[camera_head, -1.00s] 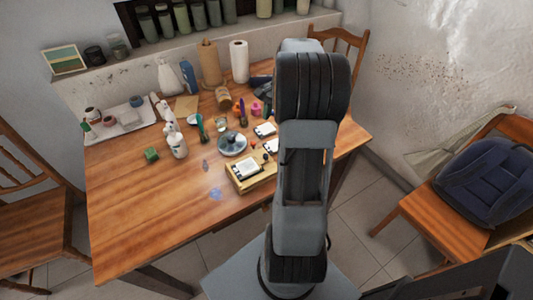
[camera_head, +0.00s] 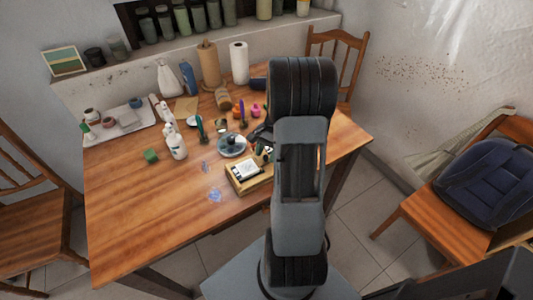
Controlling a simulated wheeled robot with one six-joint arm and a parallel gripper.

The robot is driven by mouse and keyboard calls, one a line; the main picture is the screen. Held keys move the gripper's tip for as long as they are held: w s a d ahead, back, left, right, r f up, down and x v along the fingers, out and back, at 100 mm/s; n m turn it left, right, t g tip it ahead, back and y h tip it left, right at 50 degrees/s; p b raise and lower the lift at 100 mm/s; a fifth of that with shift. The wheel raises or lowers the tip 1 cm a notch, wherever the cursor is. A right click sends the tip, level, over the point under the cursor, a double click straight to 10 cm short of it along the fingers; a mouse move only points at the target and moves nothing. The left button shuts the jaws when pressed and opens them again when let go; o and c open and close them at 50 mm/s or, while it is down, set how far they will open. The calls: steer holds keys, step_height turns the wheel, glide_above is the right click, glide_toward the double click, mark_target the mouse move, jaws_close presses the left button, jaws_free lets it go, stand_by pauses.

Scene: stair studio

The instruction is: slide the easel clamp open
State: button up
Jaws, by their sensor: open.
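A small light-wood stand (camera_head: 250,181) with a white card or panel on it lies low near the table's right front edge. It is the most easel-like thing in view, but I cannot make out its clamp. My gripper (camera_head: 264,138) shows only in part as a dark shape left of my arm, just behind and above the wooden stand. It is open. My arm hides most of it and the table to its right, so I cannot tell whether it touches anything.
The wooden table (camera_head: 130,215) is clear at its front left. A paper roll (camera_head: 239,62) is at the back. Chairs stand left, behind and right.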

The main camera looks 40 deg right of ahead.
steer(key=shift+f, duration=0.1)
jaws_close()
stand_by(0.4)
